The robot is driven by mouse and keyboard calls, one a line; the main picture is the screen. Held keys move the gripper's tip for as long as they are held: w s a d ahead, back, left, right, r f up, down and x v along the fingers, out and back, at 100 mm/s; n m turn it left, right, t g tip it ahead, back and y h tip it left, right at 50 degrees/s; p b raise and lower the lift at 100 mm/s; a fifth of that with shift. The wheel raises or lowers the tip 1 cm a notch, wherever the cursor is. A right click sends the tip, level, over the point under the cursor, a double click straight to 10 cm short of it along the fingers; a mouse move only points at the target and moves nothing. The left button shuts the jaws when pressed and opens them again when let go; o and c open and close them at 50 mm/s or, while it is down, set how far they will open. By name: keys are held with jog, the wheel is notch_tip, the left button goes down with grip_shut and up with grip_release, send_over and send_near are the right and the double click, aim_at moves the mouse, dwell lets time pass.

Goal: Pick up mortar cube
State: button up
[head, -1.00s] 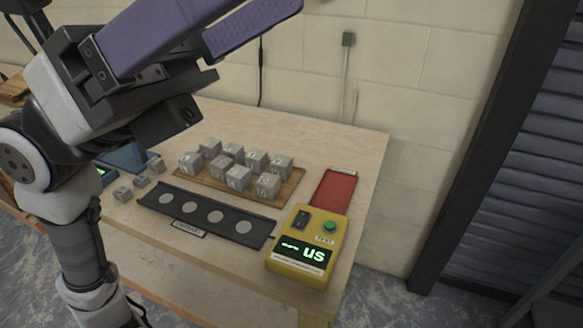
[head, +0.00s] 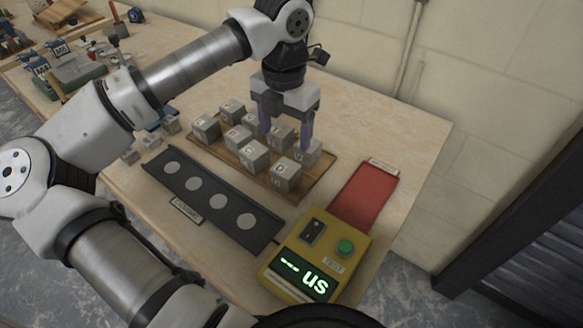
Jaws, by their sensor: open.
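Several grey mortar cubes with letters on them stand in rows on a wooden board (head: 216,150) in the head view. One cube (head: 286,174) is at the board's front right corner, and another (head: 254,155) is to its left. My gripper (head: 285,142) points down over the right back part of the board, its two purple fingers apart. The fingers reach down among the cubes, near a back-right cube (head: 312,152) that the right finger partly hides. I cannot tell whether a cube is between the fingers or touched by them.
A black strip with several pale discs (head: 214,200) lies in front of the board. A yellow tester (head: 319,262) with a green button and lit display stands at the right front. A red mat (head: 365,192) lies behind it. Tools and blocks (head: 80,72) crowd the left end.

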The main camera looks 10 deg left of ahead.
aim_at(286, 167)
notch_tip(286, 167, down, 6)
jog(key=shift+r+p, duration=0.1)
jog(key=shift+p, duration=0.3)
jog(key=shift+s+f+p, duration=0.2)
jog(key=shift+f+p, duration=0.85)
jog(key=shift+f, duration=1.6)
jog(key=c, duration=1.2)
jog(key=shift+r, duration=0.15)
jog(key=shift+c, duration=0.2)
notch_tip(286, 167, up, 20)
jog(key=b, duration=0.4)
jog(key=shift+f, duration=0.25)
